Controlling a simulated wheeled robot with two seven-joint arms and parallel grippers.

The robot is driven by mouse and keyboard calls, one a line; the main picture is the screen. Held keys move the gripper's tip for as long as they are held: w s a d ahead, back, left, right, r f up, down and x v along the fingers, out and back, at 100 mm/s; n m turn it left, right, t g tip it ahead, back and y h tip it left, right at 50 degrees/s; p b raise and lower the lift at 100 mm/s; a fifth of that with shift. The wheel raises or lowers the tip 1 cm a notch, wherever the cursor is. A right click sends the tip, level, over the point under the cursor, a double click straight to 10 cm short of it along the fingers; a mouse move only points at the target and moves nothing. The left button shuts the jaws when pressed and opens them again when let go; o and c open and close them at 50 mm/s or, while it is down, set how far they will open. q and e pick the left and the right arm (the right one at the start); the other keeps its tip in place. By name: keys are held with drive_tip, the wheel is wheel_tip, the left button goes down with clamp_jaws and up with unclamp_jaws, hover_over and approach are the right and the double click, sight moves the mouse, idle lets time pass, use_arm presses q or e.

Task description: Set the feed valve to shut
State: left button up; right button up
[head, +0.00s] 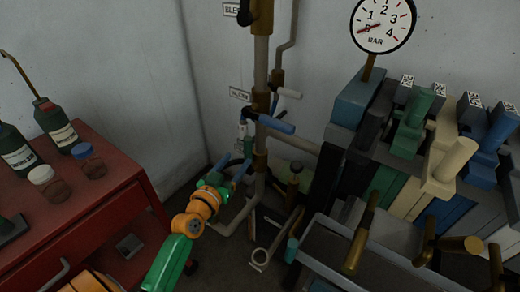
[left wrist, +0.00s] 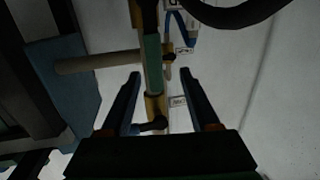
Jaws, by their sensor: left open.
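A vertical pipe (head: 262,60) in the back corner carries several lever valves beside small wall labels. A blue lever (head: 275,124) points to the right and slightly down, across the pipe; a pale lever (head: 288,93) sits above it. I cannot read which label names the feed valve. My left gripper (head: 236,168) is open and empty, low beside the pipe, below the blue lever. In the left wrist view the open fingers (left wrist: 160,76) stand on either side of the pipe's image, and a dark lever (left wrist: 152,126) shows low between them; contact cannot be told. My right gripper is not in view.
A round gauge (head: 383,25) stands at upper right, its red needle low. A red cabinet (head: 120,190) with bottles (head: 57,125) stands at left. Pipes and posts crowd the floor near the gripper.

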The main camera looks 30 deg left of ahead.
sight(246, 147)
use_arm(q)
drive_tip(key=shift+w+d+r+t, duration=0.15)
drive_tip(key=shift+w+r, duration=0.3)
drive_tip(key=shift+r, duration=0.15)
drive_tip(key=shift+w+d+r+t, duration=0.15)
drive_tip(key=shift+w+r, duration=0.25)
drive_tip(key=shift+r, duration=0.2)
drive_tip(key=w, duration=0.4)
drive_tip(key=shift+w+a+f, duration=0.15)
drive_tip(key=shift+a+f, duration=0.05)
drive_tip(key=shift+w+a, duration=0.15)
drive_tip(key=shift+w, duration=0.3)
drive_tip(key=shift+s, duration=0.1)
clamp_jaws()
